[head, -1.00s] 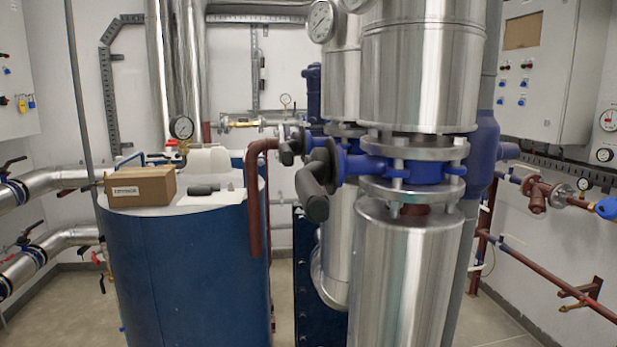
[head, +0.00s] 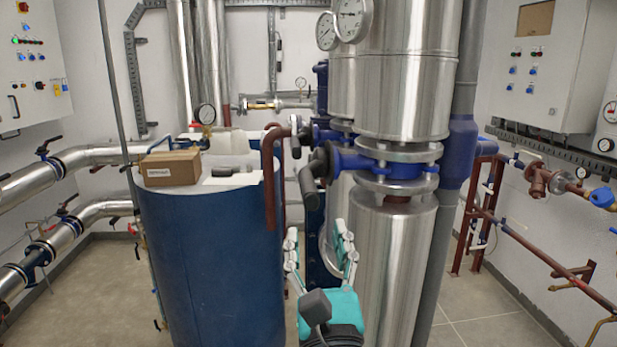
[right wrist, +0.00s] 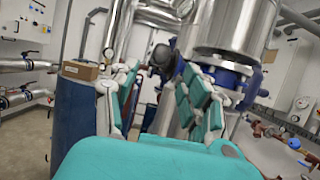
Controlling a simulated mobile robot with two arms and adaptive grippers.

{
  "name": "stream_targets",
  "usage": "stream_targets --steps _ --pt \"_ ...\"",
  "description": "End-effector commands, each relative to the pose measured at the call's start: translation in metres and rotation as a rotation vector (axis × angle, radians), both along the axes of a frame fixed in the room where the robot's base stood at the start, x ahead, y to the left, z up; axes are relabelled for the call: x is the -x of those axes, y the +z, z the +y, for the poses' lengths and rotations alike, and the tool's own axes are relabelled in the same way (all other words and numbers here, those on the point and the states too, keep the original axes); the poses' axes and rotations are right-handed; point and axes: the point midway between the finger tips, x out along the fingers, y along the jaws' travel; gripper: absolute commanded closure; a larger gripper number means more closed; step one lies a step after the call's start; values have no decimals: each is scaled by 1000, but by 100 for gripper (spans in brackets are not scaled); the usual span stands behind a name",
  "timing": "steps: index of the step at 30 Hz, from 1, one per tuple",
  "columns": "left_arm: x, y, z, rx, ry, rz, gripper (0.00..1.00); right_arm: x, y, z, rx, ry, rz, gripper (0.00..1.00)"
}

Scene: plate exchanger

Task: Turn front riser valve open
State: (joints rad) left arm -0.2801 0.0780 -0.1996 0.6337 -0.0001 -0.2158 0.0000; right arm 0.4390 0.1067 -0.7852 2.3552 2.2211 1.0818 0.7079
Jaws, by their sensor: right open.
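The front riser valve (head: 395,165) is a blue body between grey flanges on the front silver riser. Its dark grey handle (head: 309,187) sticks out on the left side and slants downward. My right gripper (head: 317,238) is in the lower middle of the head view, below the handle, with its teal and white fingers spread and nothing between them. In the right wrist view the open fingers (right wrist: 157,90) point toward the dark handle end (right wrist: 161,56), which shows beyond the gap between them. I see no contact with the handle. My left gripper is in neither view.
A blue tank (head: 210,260) stands left of the riser, with a cardboard box (head: 171,168) on top. A red-brown bent pipe (head: 269,180) hangs at its right edge. A similar rear valve (head: 325,133) sits behind.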

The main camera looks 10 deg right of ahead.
Motion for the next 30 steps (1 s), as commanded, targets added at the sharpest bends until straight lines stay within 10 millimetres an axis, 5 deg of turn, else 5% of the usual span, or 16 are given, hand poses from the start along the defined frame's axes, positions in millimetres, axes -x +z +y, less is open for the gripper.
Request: stream_targets --steps 9,15,28,30 --pt "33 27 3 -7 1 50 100 -65 30 0 4 -4 -1 53" --pt "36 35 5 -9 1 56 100 -90 39 0 3 -2 0 53" --pt "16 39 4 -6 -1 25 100 -100 41 0 2 -1 0 53" --pt "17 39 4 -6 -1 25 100 -100 41 0 2 -1 0 61"
